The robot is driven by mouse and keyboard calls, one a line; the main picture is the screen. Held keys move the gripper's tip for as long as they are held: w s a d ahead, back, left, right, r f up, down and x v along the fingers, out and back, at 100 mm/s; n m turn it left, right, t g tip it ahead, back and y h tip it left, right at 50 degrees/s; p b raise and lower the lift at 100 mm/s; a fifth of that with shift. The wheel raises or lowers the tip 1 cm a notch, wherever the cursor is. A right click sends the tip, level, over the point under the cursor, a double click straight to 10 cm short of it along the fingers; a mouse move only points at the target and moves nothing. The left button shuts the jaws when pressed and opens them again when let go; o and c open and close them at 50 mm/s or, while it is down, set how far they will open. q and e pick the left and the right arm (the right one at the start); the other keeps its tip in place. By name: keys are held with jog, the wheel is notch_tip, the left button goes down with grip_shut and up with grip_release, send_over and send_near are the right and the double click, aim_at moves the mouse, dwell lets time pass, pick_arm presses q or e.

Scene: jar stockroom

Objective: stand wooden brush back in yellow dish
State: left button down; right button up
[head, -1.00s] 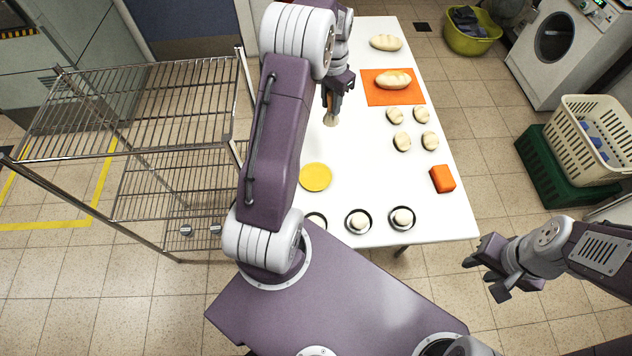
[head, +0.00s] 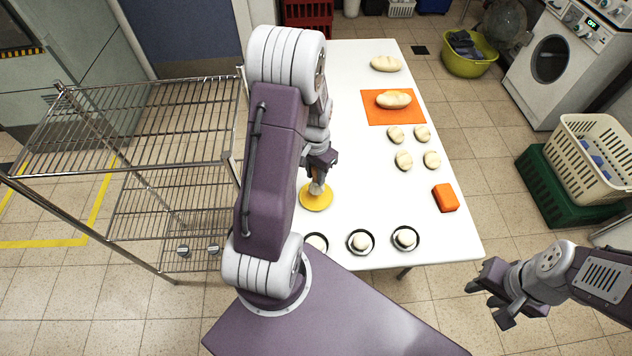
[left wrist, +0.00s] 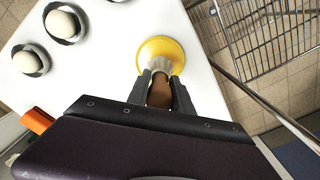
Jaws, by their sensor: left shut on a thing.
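The yellow dish (head: 316,202) lies on the white table near its left edge. The wooden brush (head: 315,187) is at the dish, with its pale bristles over the yellow surface. My left gripper (head: 318,165) is shut on the brush's handle. In the left wrist view the brown handle (left wrist: 160,94) sits between the fingers of my left gripper (left wrist: 160,85), and the bristles overlap the yellow dish (left wrist: 172,47). I cannot tell whether the bristles touch the dish. My right gripper (head: 490,293) is off the table at the right, with its fingers apart and nothing between them.
Several small dark dishes with pale dough balls (head: 361,241) line the table's near edge. An orange block (head: 446,198) lies at the right. Dough pieces and a loaf on an orange mat (head: 375,118) are farther back. A wire rack (head: 150,125) stands left of the table.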

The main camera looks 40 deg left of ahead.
aim_at(316, 182)
pick_arm(q)
jog(key=shift+f, duration=2.05)
jog(key=shift+f, duration=0.15)
jog(key=c, duration=1.1)
grip_release()
notch_tip(316, 182, up, 12)
jog(key=shift+r+p, duration=0.2)
jog(key=shift+p, duration=0.2)
jog(key=shift+n+t, duration=0.6)
jog(key=shift+s+d+r, duration=0.1)
jog(key=shift+s+d, duration=1.2)
jog(key=shift+d, duration=0.85)
jog(key=shift+s+d+r, duration=0.1)
jog(key=shift+s+d, duration=1.25)
jog(key=shift+d, duration=0.85)
jog(key=shift+s+d+r, duration=0.1)
jog(key=shift+s+d, duration=1.2)
jog(key=shift+d, duration=0.85)
